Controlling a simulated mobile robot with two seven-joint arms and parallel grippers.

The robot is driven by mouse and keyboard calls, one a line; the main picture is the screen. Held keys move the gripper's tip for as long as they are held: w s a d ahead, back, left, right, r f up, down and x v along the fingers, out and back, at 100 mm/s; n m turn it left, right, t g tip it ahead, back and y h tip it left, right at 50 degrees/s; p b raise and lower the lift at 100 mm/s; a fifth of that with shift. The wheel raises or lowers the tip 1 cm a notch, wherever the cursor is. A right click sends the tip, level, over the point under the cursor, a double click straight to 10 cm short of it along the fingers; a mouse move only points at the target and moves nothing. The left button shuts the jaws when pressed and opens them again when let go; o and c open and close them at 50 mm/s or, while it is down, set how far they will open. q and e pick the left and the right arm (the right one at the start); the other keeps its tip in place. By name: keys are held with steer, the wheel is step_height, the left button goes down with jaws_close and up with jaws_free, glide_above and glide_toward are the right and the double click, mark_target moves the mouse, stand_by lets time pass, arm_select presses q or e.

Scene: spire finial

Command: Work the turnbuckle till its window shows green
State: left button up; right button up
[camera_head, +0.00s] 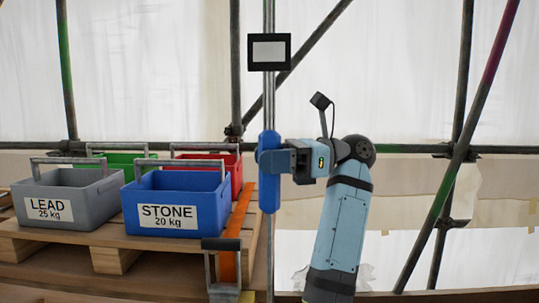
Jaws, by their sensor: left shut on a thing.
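The turnbuckle (269,190) is an upright blue body on a thin vertical grey rod (268,100). My left gripper (272,162) reaches it from the right, at about its mid-height, and is shut on it. The fingers hide part of the blue body. Above it on the rod is a black-framed window (268,51); its face looks plain white-grey, with no green showing. My right gripper is not in view.
A wooden pallet (115,242) at left carries a grey LEAD box (85,190), a blue STONE box (205,190), a green box (124,158) and a red box (236,165). An orange strap (240,215) runs beside them. Scaffold poles (440,190) stand behind; space right of my arm looks open.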

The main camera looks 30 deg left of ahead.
arm_select(q)
steer(key=shift+n+g+h, duration=0.4)
steer(key=shift+h, duration=0.1)
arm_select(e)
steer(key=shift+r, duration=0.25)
arm_select(q)
steer(key=o, duration=0.9)
